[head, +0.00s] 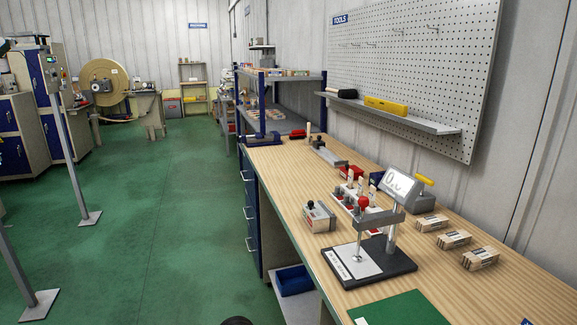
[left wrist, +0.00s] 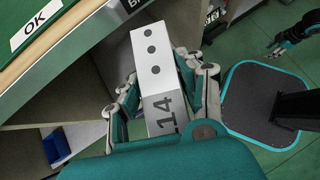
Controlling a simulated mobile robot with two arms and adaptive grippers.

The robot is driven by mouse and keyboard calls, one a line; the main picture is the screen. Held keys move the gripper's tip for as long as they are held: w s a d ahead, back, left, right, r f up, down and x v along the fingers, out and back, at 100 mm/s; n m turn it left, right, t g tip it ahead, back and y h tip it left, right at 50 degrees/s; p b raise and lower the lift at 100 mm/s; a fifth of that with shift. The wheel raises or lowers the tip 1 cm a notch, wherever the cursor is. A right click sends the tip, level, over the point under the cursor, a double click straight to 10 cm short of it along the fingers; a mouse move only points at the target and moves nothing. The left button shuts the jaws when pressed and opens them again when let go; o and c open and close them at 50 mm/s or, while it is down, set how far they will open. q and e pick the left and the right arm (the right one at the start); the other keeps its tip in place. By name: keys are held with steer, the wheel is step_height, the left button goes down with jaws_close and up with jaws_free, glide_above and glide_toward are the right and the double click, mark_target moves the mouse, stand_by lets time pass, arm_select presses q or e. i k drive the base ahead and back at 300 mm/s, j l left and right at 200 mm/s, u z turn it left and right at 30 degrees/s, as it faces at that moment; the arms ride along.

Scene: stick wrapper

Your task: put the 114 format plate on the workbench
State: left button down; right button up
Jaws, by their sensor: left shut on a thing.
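The format plate (left wrist: 153,72) is a pale block with several dark dots and a grey part whose visible digits read "14"; the first digit is hidden. My left gripper (left wrist: 160,85) is shut on it, with fingers on both sides, in the left wrist view. The plate is off the workbench, beside its front edge. The wooden workbench (head: 285,180) runs along the right wall in the head view, and its edge shows in the left wrist view (left wrist: 75,37). My right gripper (left wrist: 285,42) is small at the upper right there; its jaw state is unclear. Neither gripper shows in the head view.
A green mat (head: 400,309) lies at the bench's near end; its OK label (left wrist: 36,24) shows in the wrist view. Behind it stand a gauge stand (head: 375,262) and several small boxes (head: 453,239). A blue bin (head: 292,280) sits on the shelf below. Bare wood remains around these.

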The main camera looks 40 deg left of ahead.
mark_target(295, 169)
steer(key=i+j, duration=0.15)
steer(key=j, duration=0.25)
steer(key=i+j, duration=0.15)
steer(key=j, duration=0.2)
steer(key=i+j, duration=0.15)
steer(key=j, duration=0.25)
steer(key=i+j, duration=0.15)
steer(key=j, duration=0.25)
steer(key=i+j, duration=0.1)
steer(key=j, duration=0.25)
steer(key=i+j, duration=0.15)
steer(key=j, duration=0.25)
steer(key=i+j, duration=0.15)
steer(key=j, duration=0.25)
